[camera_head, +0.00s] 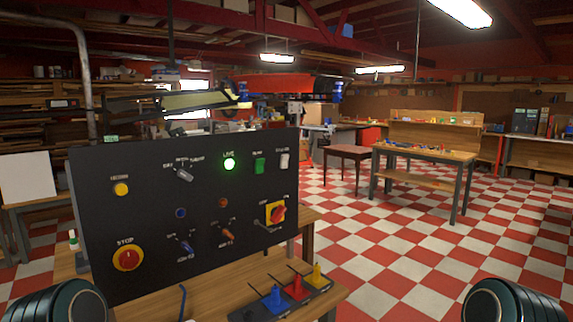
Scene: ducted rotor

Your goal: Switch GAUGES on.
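A black control panel (110,215) stands on a wooden bench at the left centre. A white rocker switch (284,160) sits at its upper right; the label above it is too small to read surely as GAUGES, and I cannot tell its position. A grey selector knob (184,174) is further left. Neither gripper shows; only dark rounded parts of my arms are at the bottom left and bottom right corners, apart from the panel.
The panel also carries a yellow button (121,188), a red stop button (128,257), a red rotary switch (278,213) and two toggles. Blue, red and yellow plugs stand in a black tray (322,292) in front. Checkered floor is free at right, before another workbench (430,153).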

